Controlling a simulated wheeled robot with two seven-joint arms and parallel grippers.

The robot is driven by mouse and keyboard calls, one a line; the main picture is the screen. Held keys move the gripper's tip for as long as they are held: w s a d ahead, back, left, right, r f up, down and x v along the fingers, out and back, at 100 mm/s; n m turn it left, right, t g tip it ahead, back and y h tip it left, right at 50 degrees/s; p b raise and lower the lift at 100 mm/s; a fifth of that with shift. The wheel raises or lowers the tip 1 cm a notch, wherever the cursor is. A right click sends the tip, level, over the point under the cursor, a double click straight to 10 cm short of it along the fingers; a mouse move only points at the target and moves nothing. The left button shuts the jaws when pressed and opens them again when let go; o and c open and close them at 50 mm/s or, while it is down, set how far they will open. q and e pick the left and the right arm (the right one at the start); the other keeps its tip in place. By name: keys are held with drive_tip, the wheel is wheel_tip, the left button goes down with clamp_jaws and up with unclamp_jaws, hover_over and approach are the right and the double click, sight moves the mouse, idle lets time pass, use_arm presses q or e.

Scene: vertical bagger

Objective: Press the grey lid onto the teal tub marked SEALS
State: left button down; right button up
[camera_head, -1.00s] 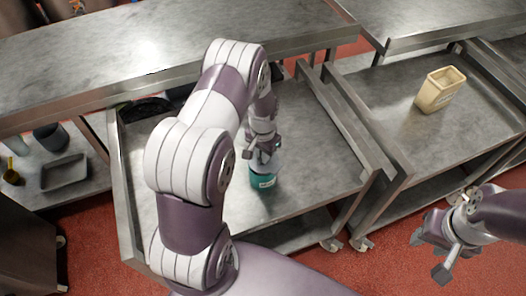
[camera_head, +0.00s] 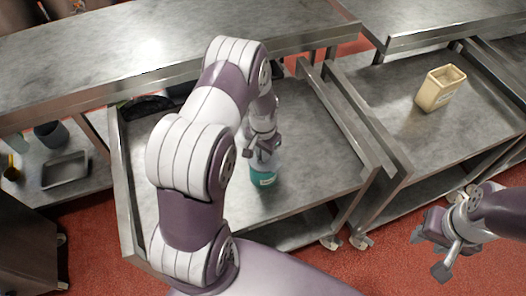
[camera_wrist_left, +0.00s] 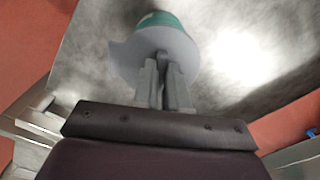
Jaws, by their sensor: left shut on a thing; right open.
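The teal tub (camera_head: 263,179) stands upright on the metal cart below my left gripper; its pale label is too small to read. My left gripper (camera_head: 262,154) is directly over it, fingers pointing down. In the left wrist view the grey lid (camera_wrist_left: 150,52) lies over the teal tub (camera_wrist_left: 164,19), and the fingers (camera_wrist_left: 163,100) are shut at the lid's near side, apparently on a part of it that they hide. I cannot tell whether the lid is seated or only resting on the rim. My right gripper (camera_head: 440,250) is open and empty, over the red floor at the right.
The metal cart (camera_head: 315,165) has free surface around the tub and raised side rails. A beige container (camera_head: 440,88) stands on the right cart. A long steel table (camera_head: 150,50) runs behind. A grey tray (camera_head: 65,170) sits on a shelf at left.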

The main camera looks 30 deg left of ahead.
use_arm(q)
drive_tip(key=shift+f+b, duration=0.4)
drive_tip(key=shift+f, duration=0.2)
idle(0.9)
drive_tip(key=c, duration=0.7)
unclamp_jaws()
drive_tip(key=shift+r, duration=0.15)
wheel_tip(320, 180, up, 7)
drive_tip(key=p, duration=0.6)
